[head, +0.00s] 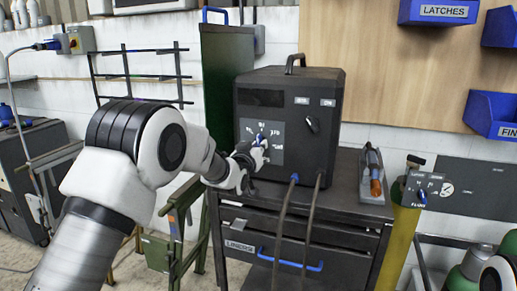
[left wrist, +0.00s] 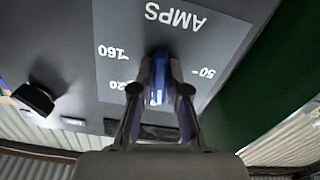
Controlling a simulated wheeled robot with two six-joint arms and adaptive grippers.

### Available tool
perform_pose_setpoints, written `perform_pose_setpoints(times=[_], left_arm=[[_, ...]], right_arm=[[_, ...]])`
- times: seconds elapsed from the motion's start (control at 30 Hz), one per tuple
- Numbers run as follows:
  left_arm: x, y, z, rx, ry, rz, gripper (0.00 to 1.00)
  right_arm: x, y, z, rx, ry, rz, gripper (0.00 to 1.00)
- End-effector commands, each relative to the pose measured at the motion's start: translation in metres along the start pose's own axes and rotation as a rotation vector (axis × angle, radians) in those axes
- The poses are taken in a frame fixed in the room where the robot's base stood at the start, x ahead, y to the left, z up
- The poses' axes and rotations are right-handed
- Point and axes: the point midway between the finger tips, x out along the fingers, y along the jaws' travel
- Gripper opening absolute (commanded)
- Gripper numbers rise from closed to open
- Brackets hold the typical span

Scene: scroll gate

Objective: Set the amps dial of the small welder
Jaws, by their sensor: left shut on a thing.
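The small welder (head: 308,82) is a black box with a top handle, standing on a dark cart. Its front has a grey amps panel (head: 262,158), which also shows upside down in the left wrist view (left wrist: 205,55) with AMPS, 160, 50 and 20 readable. The blue amps dial (left wrist: 159,82) sits on this panel. My left gripper (head: 255,148) is at the panel; in the left wrist view its fingers (left wrist: 160,92) are on both sides of the dial, shut on it. The dial's exact setting is partly hidden by the fingers. My right gripper is not in view.
A black knob (head: 312,123) is on the welder's right front. Two cables hang from its lower front. A torch with an orange part (head: 376,187) lies on the cart's right side. A yellow gas cylinder (head: 401,235) stands right of the cart; a dark green panel (head: 222,80) stands behind, left.

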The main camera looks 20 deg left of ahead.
Motion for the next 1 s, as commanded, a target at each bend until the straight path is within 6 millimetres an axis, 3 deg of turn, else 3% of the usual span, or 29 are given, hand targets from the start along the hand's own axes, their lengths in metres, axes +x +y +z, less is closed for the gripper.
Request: perform_pose_setpoints(times=[0.6,1.0], left_arm=[[-0.0003,0.0023,0.0026,-0.525,-0.006,-0.002,0.00],[-0.0003,0.0029,0.0026,-0.660,-0.007,-0.003,0.00]], right_arm=[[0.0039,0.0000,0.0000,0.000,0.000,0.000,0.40],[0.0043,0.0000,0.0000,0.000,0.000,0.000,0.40]])
